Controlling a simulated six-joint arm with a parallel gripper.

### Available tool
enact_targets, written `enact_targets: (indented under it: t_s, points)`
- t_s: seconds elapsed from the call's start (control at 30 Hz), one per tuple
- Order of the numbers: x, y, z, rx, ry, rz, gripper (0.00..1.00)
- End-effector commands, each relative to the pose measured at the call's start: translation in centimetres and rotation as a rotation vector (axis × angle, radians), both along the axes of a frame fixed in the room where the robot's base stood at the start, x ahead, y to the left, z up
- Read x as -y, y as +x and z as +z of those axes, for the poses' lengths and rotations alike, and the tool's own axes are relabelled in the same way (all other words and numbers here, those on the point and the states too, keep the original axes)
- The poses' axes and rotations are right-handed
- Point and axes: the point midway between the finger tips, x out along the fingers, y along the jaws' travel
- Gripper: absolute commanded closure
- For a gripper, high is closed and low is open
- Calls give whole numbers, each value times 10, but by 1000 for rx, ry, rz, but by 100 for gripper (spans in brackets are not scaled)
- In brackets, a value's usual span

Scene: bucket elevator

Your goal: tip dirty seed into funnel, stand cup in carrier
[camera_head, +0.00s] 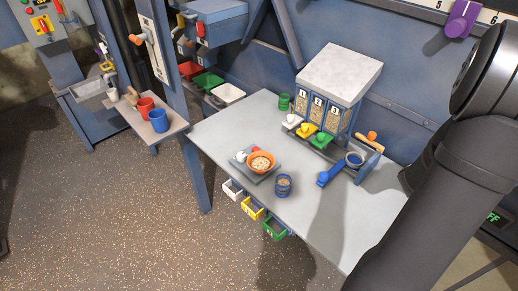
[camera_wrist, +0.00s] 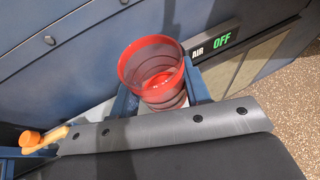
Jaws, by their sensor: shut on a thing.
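A see-through red cup (camera_wrist: 152,62) shows in the wrist view, mouth up toward the camera. In the head view my arm hides the gripper and this cup. I cannot identify the funnel for sure; a round dark-blue opening (camera_head: 355,159) is at the bench's right.
The bench (camera_head: 325,222) holds an orange bowl of seed (camera_head: 261,162), a blue-banded cup of seed (camera_head: 284,184), a green cup (camera_head: 284,102) and a blue-handled tool (camera_head: 326,178). An orange knob (camera_wrist: 30,139) is left of my gripper. An AIR OFF panel (camera_wrist: 212,44) is behind right.

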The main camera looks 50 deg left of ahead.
Motion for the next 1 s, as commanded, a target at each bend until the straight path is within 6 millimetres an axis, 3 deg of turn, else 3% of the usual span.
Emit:
enact_targets:
  t_s: [0.57, 0.67, 0.77, 1.0]
  points:
    - [-5, 2, 0, 0, 1, 2, 81]
    - [-20, 6, -1, 0, 1, 7, 81]
    - [-47, 12, -5, -2, 1, 15, 81]
    - [-133, 17, -17, -3, 1, 23, 81]
